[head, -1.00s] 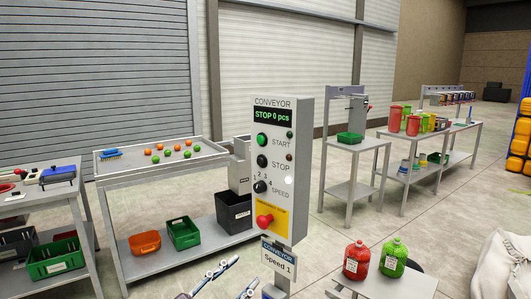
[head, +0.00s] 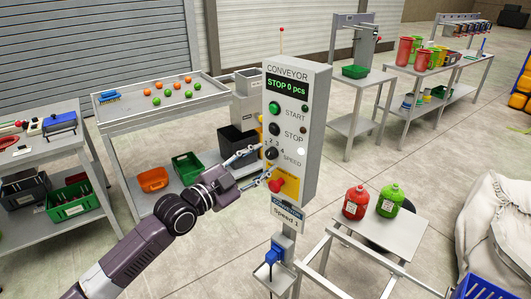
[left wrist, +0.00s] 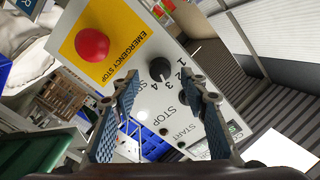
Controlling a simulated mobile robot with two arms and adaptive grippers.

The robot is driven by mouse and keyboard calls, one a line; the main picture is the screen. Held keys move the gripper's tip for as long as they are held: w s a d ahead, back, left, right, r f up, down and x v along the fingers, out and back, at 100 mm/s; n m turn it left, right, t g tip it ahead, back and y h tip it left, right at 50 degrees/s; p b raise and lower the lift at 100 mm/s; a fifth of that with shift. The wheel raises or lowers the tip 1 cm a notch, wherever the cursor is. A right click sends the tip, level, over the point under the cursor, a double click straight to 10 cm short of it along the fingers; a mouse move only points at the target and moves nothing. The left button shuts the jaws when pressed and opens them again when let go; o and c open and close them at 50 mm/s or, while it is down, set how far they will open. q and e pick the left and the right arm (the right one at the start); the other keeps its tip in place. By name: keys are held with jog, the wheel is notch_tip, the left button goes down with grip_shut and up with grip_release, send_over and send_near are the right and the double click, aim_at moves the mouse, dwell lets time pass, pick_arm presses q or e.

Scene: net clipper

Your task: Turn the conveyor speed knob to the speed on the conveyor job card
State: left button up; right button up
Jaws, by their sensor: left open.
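The grey conveyor panel (head: 318,145) stands upright at centre, its display reading STOP 0 pcs. The black speed knob (head: 271,153) has numbers 1 to 4 above it. Its pointer setting is too small to read. The job card (head: 287,214) below the panel reads Speed 1. My left gripper (head: 261,163) is open at the panel's left side, close to the knob. In the left wrist view the knob (left wrist: 160,69) shows between and just beyond the two blue-padded fingertips (left wrist: 160,83). I see no clear contact. My right gripper is not in view.
The red emergency stop button (head: 277,186) is just below the knob, near the lower finger. The STOP button (head: 274,129) and green START button (head: 274,107) are above it. A table with balls (head: 130,112) stands behind left. Red and green jars (head: 356,203) stand at right.

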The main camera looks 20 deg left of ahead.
pick_arm(q)
jog(key=shift+x, duration=1.05)
jog(key=shift+c, duration=0.2)
grip_shut()
